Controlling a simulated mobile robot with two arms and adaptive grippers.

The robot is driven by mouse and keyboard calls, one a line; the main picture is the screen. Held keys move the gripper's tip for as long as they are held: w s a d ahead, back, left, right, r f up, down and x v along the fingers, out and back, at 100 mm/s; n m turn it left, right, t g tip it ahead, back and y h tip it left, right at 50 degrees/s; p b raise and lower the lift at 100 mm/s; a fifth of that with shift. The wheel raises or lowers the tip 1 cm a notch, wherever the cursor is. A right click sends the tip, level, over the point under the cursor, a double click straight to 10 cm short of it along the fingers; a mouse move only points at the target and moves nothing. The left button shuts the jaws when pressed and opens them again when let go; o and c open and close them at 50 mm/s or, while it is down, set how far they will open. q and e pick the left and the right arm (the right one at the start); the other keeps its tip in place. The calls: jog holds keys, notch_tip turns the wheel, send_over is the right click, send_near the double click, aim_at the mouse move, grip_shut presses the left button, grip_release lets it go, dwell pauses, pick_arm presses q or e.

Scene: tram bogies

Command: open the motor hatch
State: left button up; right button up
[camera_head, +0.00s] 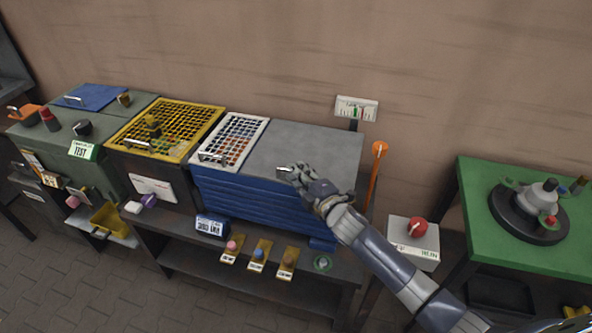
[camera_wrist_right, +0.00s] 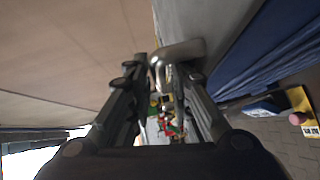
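The flat grey hatch (camera_head: 308,146) lies shut on top of the blue ribbed housing (camera_head: 245,200) in the head view. I take it for the motor hatch; no label on it is readable. Its metal handle (camera_head: 284,173) is at the front edge. My right gripper (camera_head: 294,175) is at this handle, reaching in from the right. In the right wrist view the bent handle (camera_wrist_right: 178,50) shows at the tips of the fingers, which stand apart with a visible gap; contact is unclear. My left gripper is not in view.
A white grille (camera_head: 232,140) and a yellow grille (camera_head: 168,130) lie left of the grey hatch. An orange lever (camera_head: 376,170) and a grey box with a red knob (camera_head: 417,228) are to the right. A green table (camera_head: 480,200) stands farther right.

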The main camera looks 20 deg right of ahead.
jog(key=shift+w+a+f, duration=0.15)
jog(key=shift+w, duration=0.55)
grip_shut()
